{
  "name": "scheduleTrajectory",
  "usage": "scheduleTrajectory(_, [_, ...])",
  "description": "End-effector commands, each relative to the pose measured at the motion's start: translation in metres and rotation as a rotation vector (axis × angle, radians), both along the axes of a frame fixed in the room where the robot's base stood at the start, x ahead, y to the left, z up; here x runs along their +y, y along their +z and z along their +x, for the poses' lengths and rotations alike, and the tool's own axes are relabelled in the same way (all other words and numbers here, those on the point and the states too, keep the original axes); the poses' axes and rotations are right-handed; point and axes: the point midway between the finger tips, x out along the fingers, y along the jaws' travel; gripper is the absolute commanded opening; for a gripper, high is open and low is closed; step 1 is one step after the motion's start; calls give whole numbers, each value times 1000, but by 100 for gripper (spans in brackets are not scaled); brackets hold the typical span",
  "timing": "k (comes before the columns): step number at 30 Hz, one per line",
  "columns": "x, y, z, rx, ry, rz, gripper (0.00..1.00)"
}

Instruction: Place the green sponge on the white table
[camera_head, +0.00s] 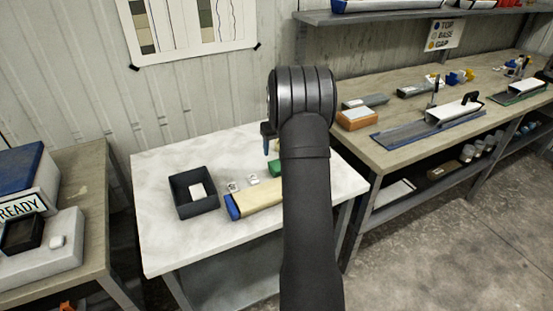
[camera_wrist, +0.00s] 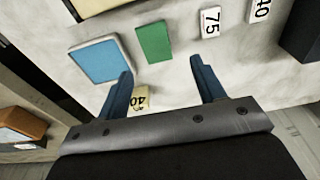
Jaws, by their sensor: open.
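The green sponge (camera_head: 274,168) lies on the white table (camera_head: 165,235), partly hidden behind my arm in the head view. In the wrist view the sponge (camera_wrist: 154,42) is a flat green block lying on the pale tabletop (camera_wrist: 168,80), just beyond my fingertips. My gripper (camera_wrist: 161,65) is open and empty, its two blue fingers apart. In the head view only one finger of my gripper (camera_head: 267,146) shows clearly, above the back part of the table. The sponge is not between the fingers.
A blue-topped block (camera_wrist: 101,60) lies left of the sponge. Small numbered blocks, including one marked 75 (camera_wrist: 211,21) and a yellowish one (camera_wrist: 139,99), are close by. A dark bin (camera_head: 194,207) and a long tan box (camera_head: 258,199) occupy the table. Its front left is clear.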

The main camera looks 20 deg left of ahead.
Motion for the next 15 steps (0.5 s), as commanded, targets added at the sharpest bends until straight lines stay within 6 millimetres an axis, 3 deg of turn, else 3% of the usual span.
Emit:
scheduleTrajectory(6, [-4, 44, -4, -2, 0, 1, 63])
scheduleTrajectory(15, [-6, 65, -6, 0, 0, 0, 67])
